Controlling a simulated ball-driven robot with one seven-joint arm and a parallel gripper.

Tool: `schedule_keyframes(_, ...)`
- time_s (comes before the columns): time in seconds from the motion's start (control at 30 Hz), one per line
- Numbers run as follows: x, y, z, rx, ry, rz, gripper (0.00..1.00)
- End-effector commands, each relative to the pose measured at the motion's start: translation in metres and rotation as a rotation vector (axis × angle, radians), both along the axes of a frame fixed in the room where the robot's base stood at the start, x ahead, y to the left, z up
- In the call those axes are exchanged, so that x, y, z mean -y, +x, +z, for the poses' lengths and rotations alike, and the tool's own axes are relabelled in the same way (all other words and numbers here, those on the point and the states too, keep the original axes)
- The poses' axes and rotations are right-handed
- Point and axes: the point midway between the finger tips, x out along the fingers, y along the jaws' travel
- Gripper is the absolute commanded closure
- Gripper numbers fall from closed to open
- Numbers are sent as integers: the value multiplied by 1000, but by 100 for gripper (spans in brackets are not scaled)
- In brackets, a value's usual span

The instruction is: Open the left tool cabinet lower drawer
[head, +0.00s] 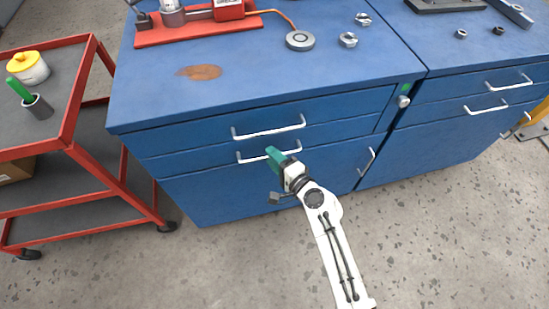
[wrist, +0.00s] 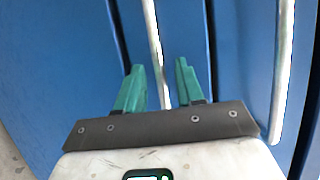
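The left blue tool cabinet (head: 230,195) has two drawers, one above the other, both flush with its front. The lower drawer (head: 195,160) has a silver bar handle (head: 250,158). My gripper (head: 273,154) is at this handle, its green fingers pointing at the drawer front. In the wrist view my gripper's fingers (wrist: 157,82) stand apart, one on each side of the lower handle (wrist: 152,35). Gaps show between the bar and the fingers. The fingers hide part of the handle in the head view.
The upper drawer handle (head: 268,127) runs close above; it also shows in the wrist view (wrist: 283,60). A door handle (head: 366,162) is to the right. A red cart (head: 78,150) stands left. A second blue cabinet (head: 440,135) adjoins right. The floor in front is clear.

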Motion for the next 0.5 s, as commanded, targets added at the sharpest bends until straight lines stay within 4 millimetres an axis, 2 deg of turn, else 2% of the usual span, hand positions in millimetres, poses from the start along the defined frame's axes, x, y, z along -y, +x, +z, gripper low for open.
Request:
schedule_keyframes(0.13, 0, 0, 0, 0, 0, 0, 64)
schedule_keyframes(0.5, 0, 0, 0, 0, 0, 0, 99)
